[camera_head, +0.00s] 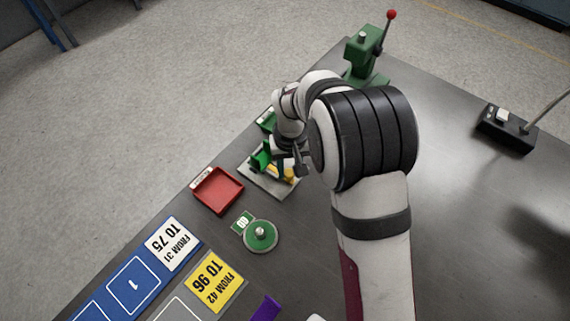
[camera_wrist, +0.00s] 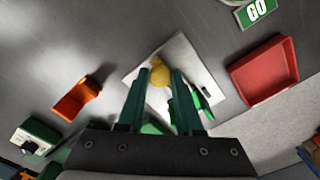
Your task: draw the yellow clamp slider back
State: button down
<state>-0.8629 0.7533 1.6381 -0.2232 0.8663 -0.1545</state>
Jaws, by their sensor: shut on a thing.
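The yellow clamp slider (camera_wrist: 159,74) shows in the wrist view as a rounded yellow knob. It sits over a pale grey base plate (camera_wrist: 210,88). My gripper (camera_wrist: 160,76) has its two dark green fingers on either side of the knob and is shut on it.
A red tray (camera_head: 218,190) lies left of the plate. A green round button (camera_head: 260,235) with a GO sign (camera_head: 243,222) is nearer. A green press (camera_head: 365,58) stands behind. An orange piece (camera_wrist: 76,98) lies left in the wrist view. The table's right side is mostly clear.

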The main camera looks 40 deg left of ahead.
aim_at(290, 173)
jog(key=shift+d, duration=0.25)
jog(key=c, duration=0.6)
grip_release()
jog(key=shift+a+r, duration=0.1)
notch_tip(290, 173, up, 16)
jog(key=shift+f, duration=0.25)
